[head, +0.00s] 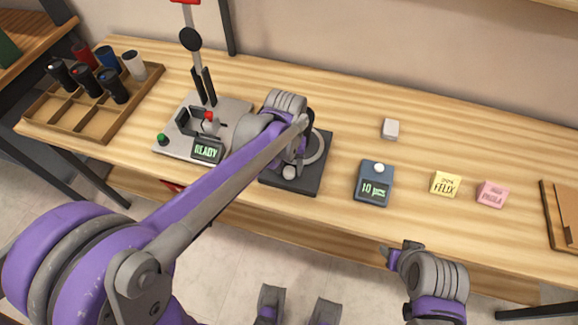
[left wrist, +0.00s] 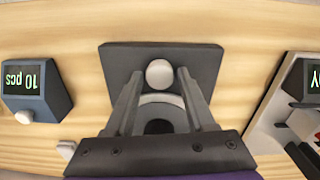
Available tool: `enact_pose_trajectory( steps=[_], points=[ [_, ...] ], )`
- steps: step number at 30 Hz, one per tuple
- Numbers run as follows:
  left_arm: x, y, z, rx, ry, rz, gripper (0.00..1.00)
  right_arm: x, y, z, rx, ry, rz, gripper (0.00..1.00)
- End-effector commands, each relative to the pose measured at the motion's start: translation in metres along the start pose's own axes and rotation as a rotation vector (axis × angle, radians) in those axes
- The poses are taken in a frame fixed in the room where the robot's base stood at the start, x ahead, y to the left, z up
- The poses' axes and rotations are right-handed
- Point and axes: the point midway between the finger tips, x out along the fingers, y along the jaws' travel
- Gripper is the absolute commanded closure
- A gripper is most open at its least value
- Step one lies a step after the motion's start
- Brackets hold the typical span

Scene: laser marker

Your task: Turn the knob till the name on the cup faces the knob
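A pale round knob (left wrist: 160,73) sits near the edge of a dark square base (left wrist: 120,62); the base also shows in the head view (head: 318,180), with the knob (head: 289,172). A light grey ring (left wrist: 160,99) with a dark round thing (left wrist: 159,127) in its middle lies behind the knob; I cannot tell if this is the cup. No name shows. My left gripper (left wrist: 160,75) is open, one finger each side of the knob, with small gaps visible. Its arm hides much of the base in the head view. My right gripper (head: 401,252) is empty-looking near the table's front edge.
A laser marker (head: 234,112) showing READY stands left of the base. A blue counter box (head: 374,183) reads 10 pcs.

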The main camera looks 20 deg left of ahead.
Motion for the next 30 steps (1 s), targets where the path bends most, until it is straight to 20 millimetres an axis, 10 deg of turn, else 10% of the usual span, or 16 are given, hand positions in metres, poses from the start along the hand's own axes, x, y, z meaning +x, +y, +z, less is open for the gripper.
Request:
enact_pose_trajectory(
  steps=[11, 30],
  points=[
    [-0.009, 0.000, 0.001, 0.001, -0.001, 0.000, 0.46, -0.001, 0.000, -0.001, 0.000, 0.001, 0.000, 0.50],
    [-0.107, 0.000, 0.000, 0.000, -0.001, 0.000, 0.46, -0.010, 0.000, -0.007, 0.000, 0.004, 0.000, 0.50]
  ],
)
